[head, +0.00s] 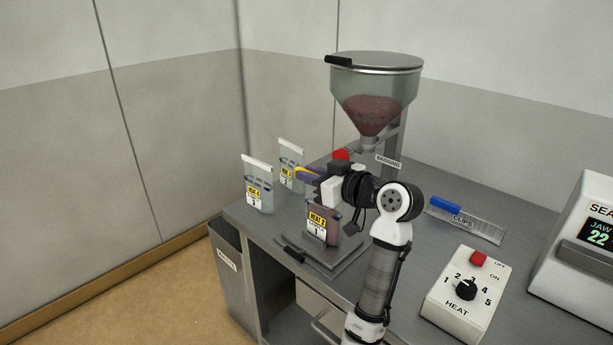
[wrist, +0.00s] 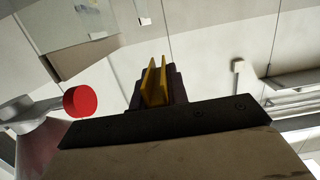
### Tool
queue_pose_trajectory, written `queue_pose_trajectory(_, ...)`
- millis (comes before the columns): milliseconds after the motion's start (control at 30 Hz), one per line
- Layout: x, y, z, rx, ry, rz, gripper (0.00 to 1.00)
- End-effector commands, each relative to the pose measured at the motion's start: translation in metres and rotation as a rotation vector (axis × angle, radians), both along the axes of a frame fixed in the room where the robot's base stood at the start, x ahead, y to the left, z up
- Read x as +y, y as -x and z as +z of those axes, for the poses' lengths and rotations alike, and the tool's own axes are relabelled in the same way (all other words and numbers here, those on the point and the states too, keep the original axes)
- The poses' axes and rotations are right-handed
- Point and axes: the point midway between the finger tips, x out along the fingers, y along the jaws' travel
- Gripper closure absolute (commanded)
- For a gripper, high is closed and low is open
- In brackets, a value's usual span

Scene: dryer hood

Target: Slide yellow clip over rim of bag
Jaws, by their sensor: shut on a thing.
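My gripper (head: 312,174) is shut on the yellow clip (head: 303,169). In the wrist view the clip (wrist: 155,84) stands between the dark fingertips (wrist: 156,92), its two thin yellow legs apart with nothing visible between them. My gripper and arm hide the bag's upper rim. The bag does not show clearly in the wrist view, so I cannot tell whether the clip touches it.
A hopper (head: 373,97) with a red knob (head: 341,154) stands behind my gripper. Two other bags (head: 258,186) (head: 290,165) stand at the left. A clips tray (head: 470,223), heat control box (head: 464,292) and sealer (head: 585,245) are at the right. A bin (head: 228,268) hangs left.

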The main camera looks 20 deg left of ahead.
Motion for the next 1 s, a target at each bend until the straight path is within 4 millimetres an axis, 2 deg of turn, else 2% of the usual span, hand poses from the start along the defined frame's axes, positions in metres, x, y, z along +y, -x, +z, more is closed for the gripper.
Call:
queue_pose_trajectory(867,-0.015,-0.041,-0.007,0.002,-0.001,-0.001,1.00)
queue_pose_trajectory(1000,-0.015,-0.042,-0.015,0.002,0.000,0.001,1.00)
